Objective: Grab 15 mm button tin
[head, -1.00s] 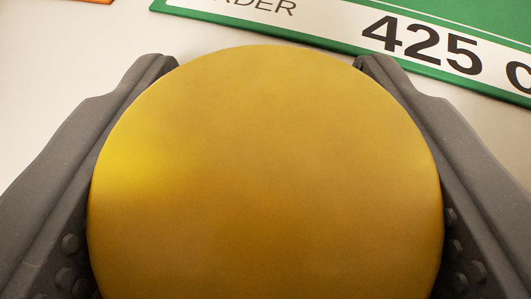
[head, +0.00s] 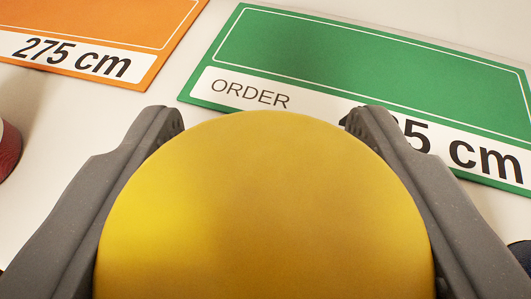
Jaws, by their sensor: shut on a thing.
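A round, plain gold lid or disc, which looks like the top of the button tin (head: 265,215), fills the lower middle of the head view. My gripper (head: 263,120) has one dark grey finger on each side of it and is shut on it. No size label shows on the face that I see. The tin's sides and underside are hidden, as is most of the inner finger pads.
A green card (head: 370,60) reading "ORDER" and a partly covered "cm" figure lies behind the tin on the pale surface (head: 60,105). An orange card (head: 100,25) reading "275 cm" lies at upper left. A dark red object (head: 8,150) shows at the left edge, a dark one (head: 522,253) at lower right.

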